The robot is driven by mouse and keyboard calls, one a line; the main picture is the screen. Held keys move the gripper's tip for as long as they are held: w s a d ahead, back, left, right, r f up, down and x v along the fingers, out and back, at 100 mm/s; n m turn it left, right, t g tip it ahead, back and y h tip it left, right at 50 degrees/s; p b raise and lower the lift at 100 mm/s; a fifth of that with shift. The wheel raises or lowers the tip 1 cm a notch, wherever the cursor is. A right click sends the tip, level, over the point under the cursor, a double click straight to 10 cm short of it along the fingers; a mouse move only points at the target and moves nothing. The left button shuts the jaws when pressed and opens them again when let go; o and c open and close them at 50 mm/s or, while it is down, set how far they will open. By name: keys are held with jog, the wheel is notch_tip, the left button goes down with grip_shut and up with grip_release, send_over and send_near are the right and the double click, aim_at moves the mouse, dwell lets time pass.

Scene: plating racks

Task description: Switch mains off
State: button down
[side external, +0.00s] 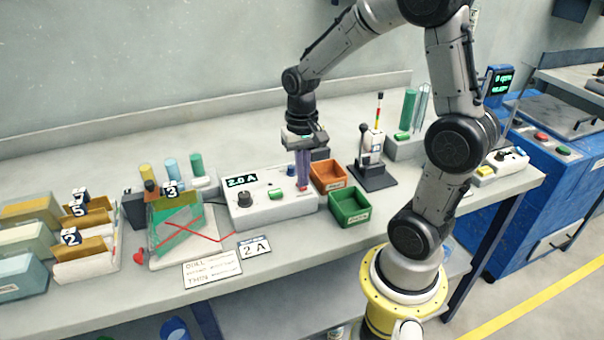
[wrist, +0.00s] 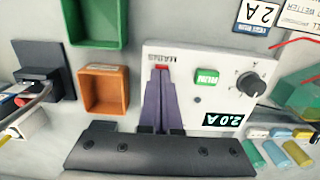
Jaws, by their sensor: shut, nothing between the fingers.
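The white power supply box (side external: 262,214) stands on the bench, with a lit display (side external: 241,181) reading 2.0 A. In the wrist view its panel (wrist: 218,58) carries a red switch (wrist: 161,67) beside the label MAINS, a green RUN button (wrist: 206,77) and a dark knob (wrist: 250,85). My gripper (side external: 303,184) points down over the panel's right end, fingers shut and empty. In the wrist view its fingertips (wrist: 161,80) are right at the red switch and partly cover it. I cannot tell whether they touch it or which way the switch is set.
An orange bin (side external: 328,175) and a green bin (side external: 349,207) stand close on the right. A black lever stand (side external: 372,178) is beyond them. A rack with a green plate (side external: 176,230) and red leads is on the left. Cards lie in front.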

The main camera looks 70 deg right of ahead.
jog(key=shift+r, duration=0.1)
notch_tip(320, 180, up, 14)
jog(key=w+d, duration=0.1)
jog(key=w, duration=0.1)
jog(key=shift+d+f, duration=0.2)
jog(key=shift+d, duration=0.2)
